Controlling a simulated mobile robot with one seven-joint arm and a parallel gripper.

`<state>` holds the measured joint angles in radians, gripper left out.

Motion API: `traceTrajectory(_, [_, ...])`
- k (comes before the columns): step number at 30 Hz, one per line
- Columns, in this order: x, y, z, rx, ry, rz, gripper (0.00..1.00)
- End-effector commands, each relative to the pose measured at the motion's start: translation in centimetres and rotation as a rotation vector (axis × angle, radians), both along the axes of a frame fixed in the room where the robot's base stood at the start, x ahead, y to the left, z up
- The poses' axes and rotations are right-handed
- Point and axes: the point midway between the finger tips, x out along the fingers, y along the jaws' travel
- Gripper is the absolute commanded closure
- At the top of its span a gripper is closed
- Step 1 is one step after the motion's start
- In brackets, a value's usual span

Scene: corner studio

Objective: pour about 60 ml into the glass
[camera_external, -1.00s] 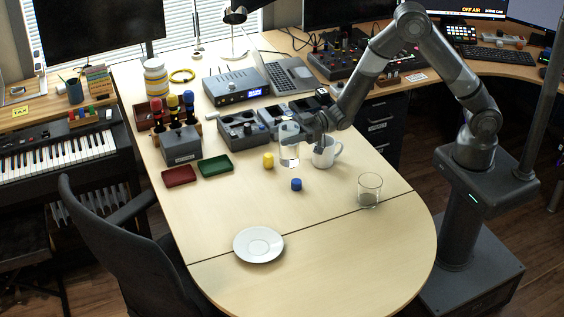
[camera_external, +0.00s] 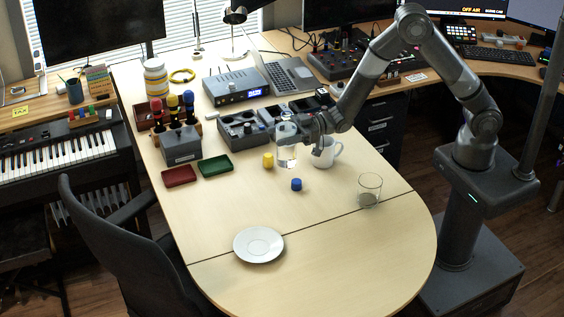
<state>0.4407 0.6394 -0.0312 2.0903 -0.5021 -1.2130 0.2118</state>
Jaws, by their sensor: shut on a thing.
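My gripper (camera_external: 298,139) is shut on a clear bottle (camera_external: 287,156), which stands about upright at the middle of the table, between the yellow piece and the white mug. I cannot tell whether its base touches the table. The clear glass (camera_external: 369,187) stands upright near the table's right edge, apart from my gripper. A little something shows at its bottom, too small to tell whether it is liquid. A small blue cap (camera_external: 296,184) lies in front of the bottle.
A white mug (camera_external: 327,155) stands just right of the bottle, partly behind my gripper. A yellow piece (camera_external: 268,160) is close on the left. A white saucer (camera_external: 258,245) lies at the front. Red (camera_external: 179,176) and green (camera_external: 215,166) trays are left. The table between saucer and glass is clear.

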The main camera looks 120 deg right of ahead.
Motion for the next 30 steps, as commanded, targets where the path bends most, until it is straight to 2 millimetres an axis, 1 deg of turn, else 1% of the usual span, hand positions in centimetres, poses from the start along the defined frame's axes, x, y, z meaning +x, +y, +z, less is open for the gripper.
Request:
traceTrajectory(1, [0.5, 0.4, 0.2, -0.001, -0.003, -0.019, 0.76])
traceTrajectory(6, [1.8, 0.8, 0.4, -0.001, -0.003, -0.123, 0.76])
traceTrajectory(15, [3.0, 1.6, 0.3, 0.000, -0.002, -0.305, 0.76])
traceTrajectory(23, [3.2, 2.5, -0.3, 0.000, 0.000, -0.464, 0.76])
traceTrajectory(30, [2.6, 3.7, -1.1, -0.001, 0.000, -0.614, 0.76])
